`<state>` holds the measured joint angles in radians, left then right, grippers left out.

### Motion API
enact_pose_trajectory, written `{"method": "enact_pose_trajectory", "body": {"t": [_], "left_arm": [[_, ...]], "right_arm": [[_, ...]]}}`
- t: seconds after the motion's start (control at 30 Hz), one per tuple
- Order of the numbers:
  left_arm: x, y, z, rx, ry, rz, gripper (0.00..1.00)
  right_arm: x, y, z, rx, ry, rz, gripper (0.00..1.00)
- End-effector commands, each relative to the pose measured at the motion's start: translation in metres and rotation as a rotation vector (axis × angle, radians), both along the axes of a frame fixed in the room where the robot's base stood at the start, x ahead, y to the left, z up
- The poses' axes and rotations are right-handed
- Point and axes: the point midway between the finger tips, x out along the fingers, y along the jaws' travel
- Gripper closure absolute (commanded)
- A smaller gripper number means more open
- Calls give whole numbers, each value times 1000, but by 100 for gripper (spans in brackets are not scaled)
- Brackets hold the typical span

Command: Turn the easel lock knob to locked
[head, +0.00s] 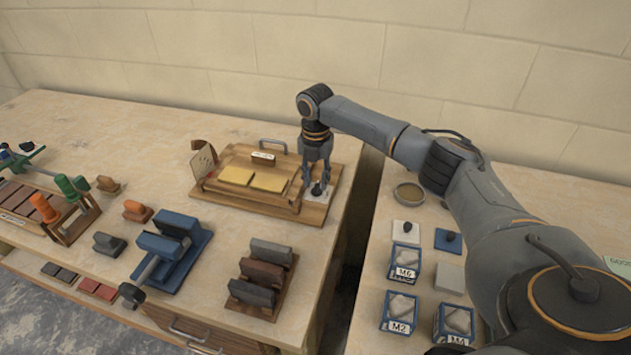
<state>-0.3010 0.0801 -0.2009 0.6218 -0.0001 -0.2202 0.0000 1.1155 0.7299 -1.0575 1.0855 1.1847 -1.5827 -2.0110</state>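The wooden easel board (232,196) lies on the left bench with yellow tiles on it. The dark lock knob (317,189) sits on a small light plate (311,197) at the board's right corner. My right gripper (317,180) points down right over the knob. Its two fingers look spread apart, one to each side above the knob. I cannot tell whether they touch it. The knob's lower part and any lock marking are too small to read. My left gripper is not in view.
A metal handle (272,145) stands behind the easel. A blue clamp-like fixture (165,250) and a rack of dark blocks (262,278) stand in front. A gap separates the benches. The right bench holds a round dish (409,194) and labelled tubs (405,260).

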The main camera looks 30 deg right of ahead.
Motion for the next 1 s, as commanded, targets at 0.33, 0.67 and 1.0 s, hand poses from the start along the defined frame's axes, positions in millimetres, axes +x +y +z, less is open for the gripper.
{"method": "enact_pose_trajectory", "body": {"t": [0.33, 0.67, 1.0], "left_arm": [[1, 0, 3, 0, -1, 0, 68], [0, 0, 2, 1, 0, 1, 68], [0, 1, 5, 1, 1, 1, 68]], "right_arm": [[0, 0, -20, -1, -1, 1, 68], [0, 0, -20, 0, 0, 1, 100], [0, 0, -19, 1, 1, -13, 100]]}}
